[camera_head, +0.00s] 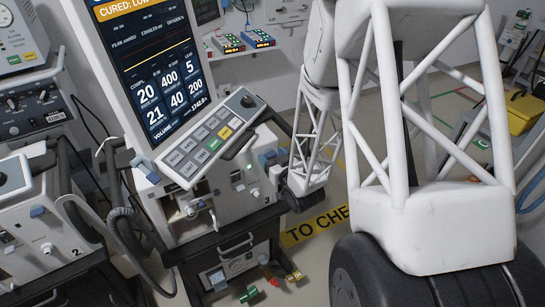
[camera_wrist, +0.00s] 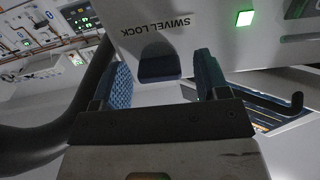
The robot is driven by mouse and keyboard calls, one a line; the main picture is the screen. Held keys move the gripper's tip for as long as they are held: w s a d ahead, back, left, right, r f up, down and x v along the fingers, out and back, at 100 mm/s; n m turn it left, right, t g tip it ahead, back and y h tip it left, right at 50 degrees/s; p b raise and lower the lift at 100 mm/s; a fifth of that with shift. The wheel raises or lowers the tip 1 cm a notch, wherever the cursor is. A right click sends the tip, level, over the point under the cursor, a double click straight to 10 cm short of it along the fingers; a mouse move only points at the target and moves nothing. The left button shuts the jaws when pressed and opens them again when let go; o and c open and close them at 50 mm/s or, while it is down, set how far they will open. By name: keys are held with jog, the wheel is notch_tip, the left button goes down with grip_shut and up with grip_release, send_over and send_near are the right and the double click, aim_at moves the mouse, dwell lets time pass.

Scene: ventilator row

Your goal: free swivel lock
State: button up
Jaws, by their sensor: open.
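In the wrist view, the swivel lock (camera_wrist: 160,66) is a dark blue tab on a pale grey housing, under an upside-down "SWIVEL LOCK" label. My gripper (camera_wrist: 163,72) is open, with one blue textured finger on each side of the tab in the picture. Gaps show between tab and fingers; I cannot tell how deep the tab sits between them. In the head view, ventilator 3 (camera_head: 222,205) stands at centre left with its screen (camera_head: 150,70) tilted. My arm reaches to its right side, and my gripper is largely hidden there.
A green light (camera_wrist: 245,18) glows beside the label, and a black hooked bar (camera_wrist: 268,101) lies right of the fingers. A dark curved tube (camera_wrist: 40,135) is at left. Ventilator 2 (camera_head: 45,235) stands at left with hoses between.

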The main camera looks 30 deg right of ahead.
jog(key=shift+w, duration=0.1)
jog(key=c, duration=0.9)
